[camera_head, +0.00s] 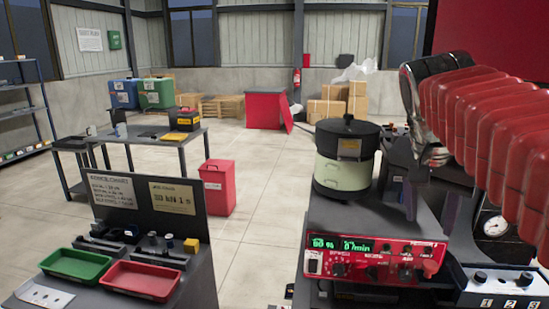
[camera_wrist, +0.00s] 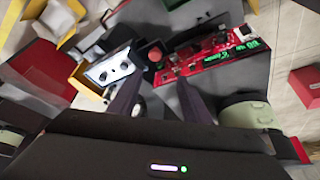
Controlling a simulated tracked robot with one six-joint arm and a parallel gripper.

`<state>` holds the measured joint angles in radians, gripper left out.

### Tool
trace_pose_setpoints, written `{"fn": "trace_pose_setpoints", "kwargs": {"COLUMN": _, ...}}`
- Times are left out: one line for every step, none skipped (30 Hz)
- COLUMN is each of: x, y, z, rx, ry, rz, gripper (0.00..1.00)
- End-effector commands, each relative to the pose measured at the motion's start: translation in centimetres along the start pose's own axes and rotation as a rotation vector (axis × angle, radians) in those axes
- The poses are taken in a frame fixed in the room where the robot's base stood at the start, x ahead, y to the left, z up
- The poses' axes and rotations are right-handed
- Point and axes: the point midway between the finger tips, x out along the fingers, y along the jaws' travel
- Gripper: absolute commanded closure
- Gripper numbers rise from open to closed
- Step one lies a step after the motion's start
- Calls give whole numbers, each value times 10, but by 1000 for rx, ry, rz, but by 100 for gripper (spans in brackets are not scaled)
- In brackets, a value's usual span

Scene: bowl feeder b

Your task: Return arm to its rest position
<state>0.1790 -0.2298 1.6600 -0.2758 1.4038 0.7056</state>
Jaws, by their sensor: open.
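My arm with its red ribbed cover comes in from the right side of the head view, raised beside the bowl feeder (camera_head: 342,175). The cream feeder body also shows at the right of the wrist view (camera_wrist: 250,112).
The feeder and the red control unit (camera_head: 375,250) stand on a grey bench. A pressure gauge (camera_head: 495,224) is close under my arm. At left, a stand holds a green tray (camera_head: 76,264) and a red tray (camera_head: 139,280). A red bin (camera_head: 219,188) stands on open floor.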

Motion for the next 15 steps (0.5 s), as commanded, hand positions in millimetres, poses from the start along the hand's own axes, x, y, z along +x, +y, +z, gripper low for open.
{"fn": "trace_pose_setpoints", "kwargs": {"x": 6, "y": -3, "z": 2, "rx": -37, "ry": -3, "rz": -9, "gripper": 56}}
{"fn": "trace_pose_setpoints", "kwargs": {"x": 12, "y": -6, "z": 4, "rx": -64, "ry": -6, "rz": -16, "gripper": 56}}
{"fn": "trace_pose_setpoints", "kwargs": {"x": 18, "y": -9, "z": 8, "rx": -103, "ry": -9, "rz": -25, "gripper": 56}}
{"fn": "trace_pose_setpoints", "kwargs": {"x": 23, "y": -11, "z": 12, "rx": -132, "ry": -11, "rz": -33, "gripper": 56}}
{"fn": "trace_pose_setpoints", "kwargs": {"x": 28, "y": -12, "z": 16, "rx": -161, "ry": -13, "rz": -43, "gripper": 56}}
{"fn": "trace_pose_setpoints", "kwargs": {"x": 34, "y": -14, "z": 22, "rx": -201, "ry": -14, "rz": -57, "gripper": 56}}
{"fn": "trace_pose_setpoints", "kwargs": {"x": 38, "y": -16, "z": 27, "rx": -230, "ry": -14, "rz": -67, "gripper": 56}}
{"fn": "trace_pose_setpoints", "kwargs": {"x": 42, "y": -17, "z": 32, "rx": -258, "ry": -15, "rz": -77, "gripper": 56}}
{"fn": "trace_pose_setpoints", "kwargs": {"x": 47, "y": -18, "z": 40, "rx": -297, "ry": -14, "rz": -94, "gripper": 56}}
{"fn": "trace_pose_setpoints", "kwargs": {"x": 51, "y": -19, "z": 47, "rx": -326, "ry": -14, "rz": -105, "gripper": 56}}
{"fn": "trace_pose_setpoints", "kwargs": {"x": 55, "y": -20, "z": 54, "rx": -356, "ry": -13, "rz": -117, "gripper": 56}}
{"fn": "trace_pose_setpoints", "kwargs": {"x": 60, "y": -21, "z": 64, "rx": -395, "ry": -11, "rz": -135, "gripper": 56}}
{"fn": "trace_pose_setpoints", "kwargs": {"x": 64, "y": -22, "z": 72, "rx": -425, "ry": -9, "rz": -148, "gripper": 56}}
{"fn": "trace_pose_setpoints", "kwargs": {"x": 68, "y": -22, "z": 81, "rx": -456, "ry": -7, "rz": -162, "gripper": 56}}
{"fn": "trace_pose_setpoints", "kwargs": {"x": 72, "y": -23, "z": 92, "rx": -493, "ry": -3, "rz": -182, "gripper": 56}}
